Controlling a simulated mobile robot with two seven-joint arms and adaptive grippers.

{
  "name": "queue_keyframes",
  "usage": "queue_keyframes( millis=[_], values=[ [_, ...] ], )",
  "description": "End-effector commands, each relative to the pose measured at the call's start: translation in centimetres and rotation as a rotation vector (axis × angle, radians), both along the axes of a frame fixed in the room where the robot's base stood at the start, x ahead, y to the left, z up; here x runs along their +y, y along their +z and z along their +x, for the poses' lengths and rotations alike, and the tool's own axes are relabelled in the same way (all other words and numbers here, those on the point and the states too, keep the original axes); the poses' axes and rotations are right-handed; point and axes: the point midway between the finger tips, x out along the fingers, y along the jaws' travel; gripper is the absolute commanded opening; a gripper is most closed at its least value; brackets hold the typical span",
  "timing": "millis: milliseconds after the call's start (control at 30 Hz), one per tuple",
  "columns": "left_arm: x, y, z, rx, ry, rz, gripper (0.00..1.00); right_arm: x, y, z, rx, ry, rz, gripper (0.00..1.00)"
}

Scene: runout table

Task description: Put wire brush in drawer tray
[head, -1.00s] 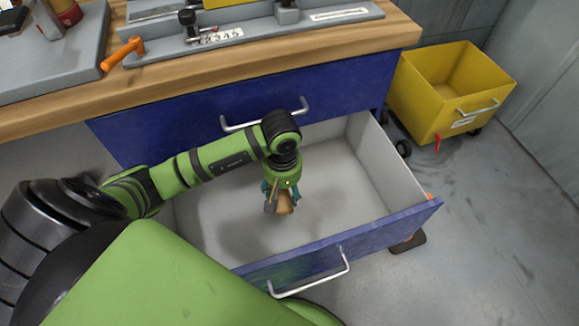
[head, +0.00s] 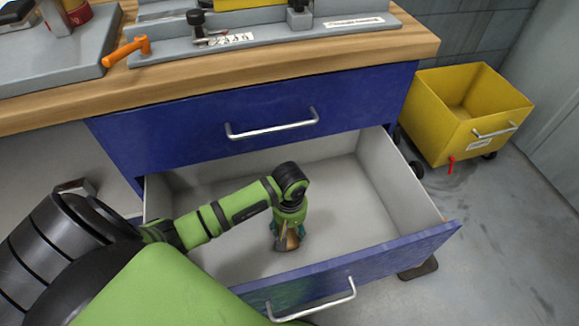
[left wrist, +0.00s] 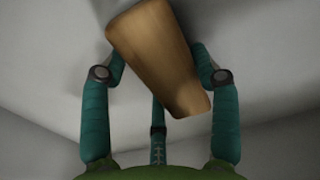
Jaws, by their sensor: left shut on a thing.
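The wire brush (head: 292,241) is in my left gripper (head: 287,238), with its brown wooden part showing below the green wrist. In the left wrist view the brush's wooden body (left wrist: 160,55) lies tilted between the teal fingers of the left gripper (left wrist: 160,75); its bristles are hidden. The gripper is shut on it, inside the open drawer tray (head: 345,205), low over the pale floor. I cannot tell whether the brush touches the floor. My right gripper is not in view.
A closed blue drawer (head: 210,120) with a metal handle sits above the open one. The wooden bench top (head: 300,62) carries grey fixtures and an orange-handled clamp (head: 128,50). A yellow wheeled bin (head: 450,130) stands at the right. The drawer's right part is clear.

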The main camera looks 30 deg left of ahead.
Motion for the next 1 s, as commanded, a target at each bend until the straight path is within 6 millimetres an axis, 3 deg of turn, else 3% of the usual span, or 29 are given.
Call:
queue_keyframes(
  millis=[300, 333, 367, 833, 1000],
  values=[
    [0.1, -0.4, 0.1, -0.003, -0.001, 0.002, 0.31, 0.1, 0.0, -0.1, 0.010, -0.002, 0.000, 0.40],
    [0.0, -0.3, 0.1, -0.002, 0.000, 0.001, 0.74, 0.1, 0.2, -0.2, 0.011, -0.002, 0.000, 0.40],
    [0.0, -0.2, 0.1, -0.002, 0.000, 0.001, 0.85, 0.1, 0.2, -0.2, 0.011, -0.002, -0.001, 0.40],
    [0.0, 0.3, 0.1, -0.002, 0.001, -0.001, 0.85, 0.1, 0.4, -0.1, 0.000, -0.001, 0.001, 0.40],
    [0.2, 3.4, 0.2, -0.008, -0.002, 0.003, 0.85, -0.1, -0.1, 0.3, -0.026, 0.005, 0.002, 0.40]
  ],
)
